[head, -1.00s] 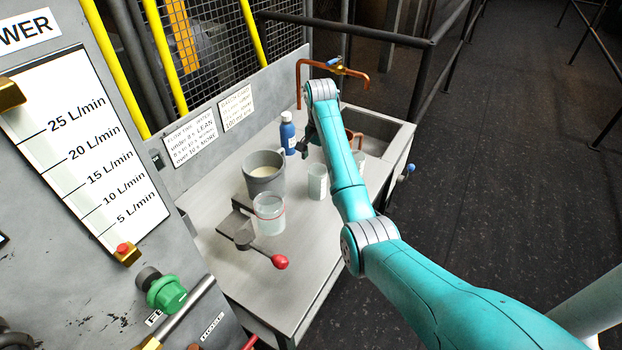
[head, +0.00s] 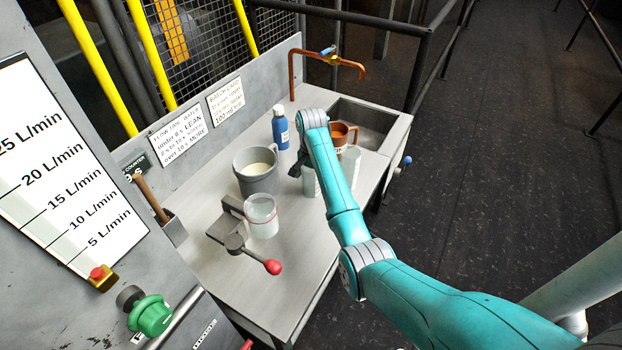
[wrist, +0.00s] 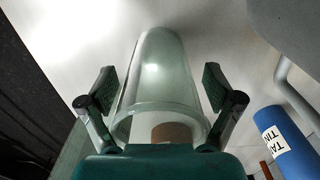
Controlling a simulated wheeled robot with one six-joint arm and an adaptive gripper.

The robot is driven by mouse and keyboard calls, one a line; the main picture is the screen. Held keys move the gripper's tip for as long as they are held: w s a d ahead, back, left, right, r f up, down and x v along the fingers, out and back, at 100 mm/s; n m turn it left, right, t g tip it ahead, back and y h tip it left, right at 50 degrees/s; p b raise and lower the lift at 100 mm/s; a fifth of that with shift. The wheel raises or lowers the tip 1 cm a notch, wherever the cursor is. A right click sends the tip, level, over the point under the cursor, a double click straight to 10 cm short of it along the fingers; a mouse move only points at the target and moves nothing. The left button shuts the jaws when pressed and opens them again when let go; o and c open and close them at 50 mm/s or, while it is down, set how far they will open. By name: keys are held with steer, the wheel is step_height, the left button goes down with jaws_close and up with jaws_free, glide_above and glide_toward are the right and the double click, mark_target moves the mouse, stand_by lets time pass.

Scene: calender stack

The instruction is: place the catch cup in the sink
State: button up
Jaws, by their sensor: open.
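A clear cup with a red line (head: 262,217) stands by the grey stand with the red-knobbed lever; it may be the catch cup. A pale clear cup (head: 309,181) stands farther back, partly behind my arm. In the wrist view a clear cup (wrist: 155,75), apparently that one, stands between the jaws. My gripper (wrist: 160,85) is open, one finger on each side with gaps; in the head view it is mostly hidden by my arm (head: 298,165). The sink (head: 368,122) is a basin at the counter's far right end, under the copper tap (head: 328,55).
A grey mug of pale liquid (head: 256,170), a blue bottle (head: 281,128) and a copper mug (head: 343,134) stand close by. Another clear cup (head: 351,165) shows just right of my arm. The front of the counter (head: 285,295) is clear.

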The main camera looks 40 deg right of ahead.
steer(key=c, duration=1.1)
